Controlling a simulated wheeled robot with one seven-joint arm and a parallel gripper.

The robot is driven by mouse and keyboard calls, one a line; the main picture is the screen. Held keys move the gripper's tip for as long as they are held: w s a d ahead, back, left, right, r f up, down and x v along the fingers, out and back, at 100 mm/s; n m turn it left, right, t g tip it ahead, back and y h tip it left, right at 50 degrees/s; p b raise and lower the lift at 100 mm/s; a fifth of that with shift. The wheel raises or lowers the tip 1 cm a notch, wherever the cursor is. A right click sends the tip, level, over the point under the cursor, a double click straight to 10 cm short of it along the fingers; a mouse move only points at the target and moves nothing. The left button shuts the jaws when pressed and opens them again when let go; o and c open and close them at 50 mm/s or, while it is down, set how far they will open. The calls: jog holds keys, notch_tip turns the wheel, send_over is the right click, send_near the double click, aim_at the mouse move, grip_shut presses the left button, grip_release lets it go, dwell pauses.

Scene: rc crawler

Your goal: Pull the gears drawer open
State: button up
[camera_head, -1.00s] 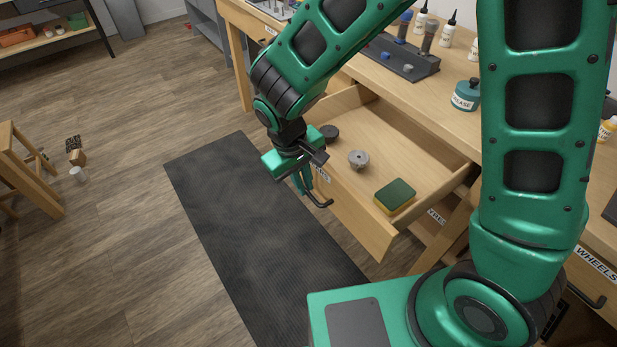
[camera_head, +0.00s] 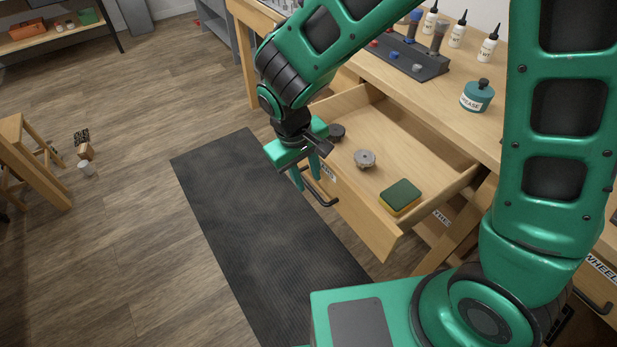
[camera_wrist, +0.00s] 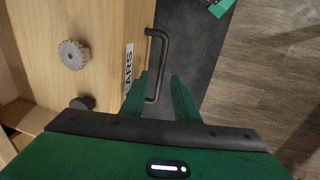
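The gears drawer (camera_head: 365,222) stands well out of the workbench, its inside in view. Its dark bar handle (camera_head: 322,198) is on the front panel, and part of its label shows as "ARS" in the wrist view (camera_wrist: 128,68). My gripper (camera_head: 309,180) is at the handle with its two fingers apart. In the wrist view the fingers (camera_wrist: 161,78) stand either side of the near part of the handle (camera_wrist: 163,48), with gaps showing. A grey gear (camera_head: 365,159), a darker round part (camera_head: 337,131) and a green-and-yellow sponge (camera_head: 400,197) lie in the drawer.
A black mat (camera_head: 235,205) lies on the floor in front of the drawer. The benchtop holds a grease pot (camera_head: 477,96), several bottles and a dark tray (camera_head: 405,58). A wheels drawer handle (camera_head: 592,302) is at the right. A wooden stool (camera_head: 35,160) stands at the left.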

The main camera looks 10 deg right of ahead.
notch_tip(320, 180, up, 8)
jog(key=a, duration=0.1)
jog(key=shift+s+a+r, duration=0.2)
jog(key=shift+s+r, duration=0.05)
dwell(0.4)
jog(key=s+d+r+m, duration=0.1)
jog(key=d+r+m, duration=0.2)
jog(key=d, duration=0.8)
jog(key=s+d+r+m, duration=0.1)
jog(key=d+r+m, duration=0.1)
jog(key=d, duration=0.9)
jog(key=s+d+m+g+y, duration=0.1)
jog(key=s+d+m, duration=0.5)
jog(key=s+d, duration=0.8)
jog(key=shift+s+r+m+y, duration=0.4)
jog(key=shift+s+y, duration=0.2)
jog(key=shift+s, duration=0.45)
